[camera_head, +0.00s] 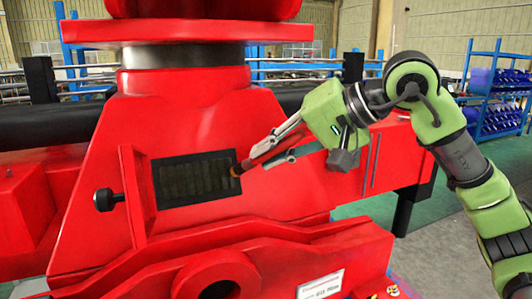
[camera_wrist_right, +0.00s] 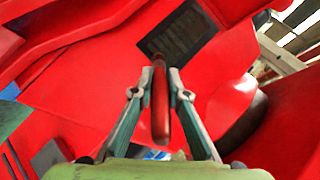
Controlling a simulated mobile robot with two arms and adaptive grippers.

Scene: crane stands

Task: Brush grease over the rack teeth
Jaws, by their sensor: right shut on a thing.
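The rack teeth (camera_head: 192,178) show as a row of dark upright ribs inside a black-framed window in the red crane stand. In the right wrist view the dark toothed window (camera_wrist_right: 180,36) lies beyond the brush. My right gripper (camera_head: 277,150) is shut on the red handle of a grease brush (camera_head: 262,161), which also shows between the fingers in the wrist view (camera_wrist_right: 160,112). The brush's dark tip is at the right end of the window; I cannot tell if it touches the teeth. My left gripper is not in view.
A black knob (camera_head: 104,200) sticks out left of the window, beside an upright red plate. A red ledge with a round hole (camera_head: 220,289) juts out below. Blue shelving (camera_head: 498,92) stands back right. Green floor shows at the right.

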